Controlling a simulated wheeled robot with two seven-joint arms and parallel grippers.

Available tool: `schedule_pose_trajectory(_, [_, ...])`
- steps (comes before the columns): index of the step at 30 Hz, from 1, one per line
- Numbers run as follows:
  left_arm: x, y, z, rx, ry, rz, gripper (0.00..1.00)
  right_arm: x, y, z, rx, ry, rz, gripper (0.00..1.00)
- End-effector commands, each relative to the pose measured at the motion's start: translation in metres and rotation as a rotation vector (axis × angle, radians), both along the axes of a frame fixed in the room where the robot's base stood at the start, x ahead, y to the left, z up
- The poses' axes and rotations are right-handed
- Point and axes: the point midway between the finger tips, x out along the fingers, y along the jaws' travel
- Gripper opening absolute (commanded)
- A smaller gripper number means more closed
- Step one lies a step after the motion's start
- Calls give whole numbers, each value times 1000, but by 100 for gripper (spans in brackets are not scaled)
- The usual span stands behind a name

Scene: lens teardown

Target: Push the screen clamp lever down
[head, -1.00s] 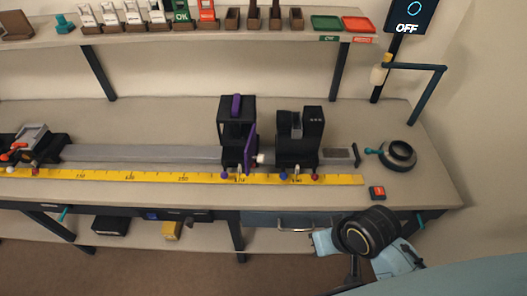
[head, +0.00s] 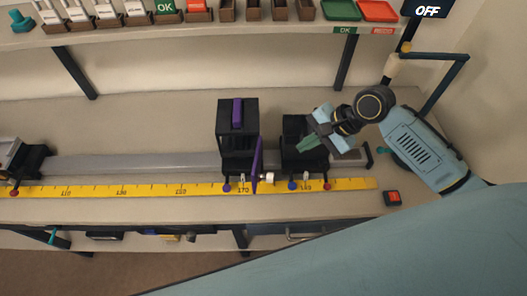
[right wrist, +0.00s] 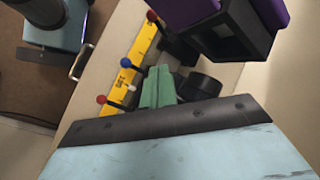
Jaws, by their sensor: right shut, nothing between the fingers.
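Small ball-tipped levers stick out at the front of the rail carriages: a blue one (head: 292,186) and a red one (head: 327,187) below the right black carriage (head: 293,128), and a purple-blue one (head: 227,188) below the purple-topped carriage (head: 224,117). I cannot tell which is the screen clamp lever. In the right wrist view a red ball (right wrist: 101,99) and a blue ball (right wrist: 126,63) show beside the yellow scale. My right gripper (head: 306,144) is shut and empty, its green fingers (right wrist: 160,86) over the right carriage, partly hiding it and apart from the balls. My left gripper is not in view.
A yellow ruler (head: 120,190) runs along the rail (head: 130,164). A red button box (head: 392,198) sits at the bench's front right. A teal post frame (head: 443,85) stands behind my right arm. A shelf with bins (head: 200,16) spans the back.

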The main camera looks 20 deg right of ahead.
Motion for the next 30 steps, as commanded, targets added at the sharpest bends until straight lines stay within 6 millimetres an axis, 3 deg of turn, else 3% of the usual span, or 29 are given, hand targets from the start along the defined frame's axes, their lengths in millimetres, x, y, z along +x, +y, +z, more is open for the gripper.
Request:
schedule_pose_trajectory(2, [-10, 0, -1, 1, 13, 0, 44, 0, 0, 0, 0, 2, -1, 0])
schedule_pose_trajectory(6, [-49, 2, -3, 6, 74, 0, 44, 0, 0, 0, 0, 0, 0, 0])
schedule_pose_trajectory(10, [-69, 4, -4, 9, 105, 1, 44, 0, 1, -1, 0, 0, 0, 0])
schedule_pose_trajectory(14, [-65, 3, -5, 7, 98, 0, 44, 3, 6, -10, 1, 1, 0, 0])
schedule_pose_trajectory(21, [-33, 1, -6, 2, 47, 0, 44, 14, 32, -48, 3, 2, 0, 0])
schedule_pose_trajectory(27, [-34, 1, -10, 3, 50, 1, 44, 24, 54, -82, 1, 0, 0, 0])
schedule_pose_trajectory(30, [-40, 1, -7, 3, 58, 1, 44, 20, 69, -87, 1, 0, 3, 0])
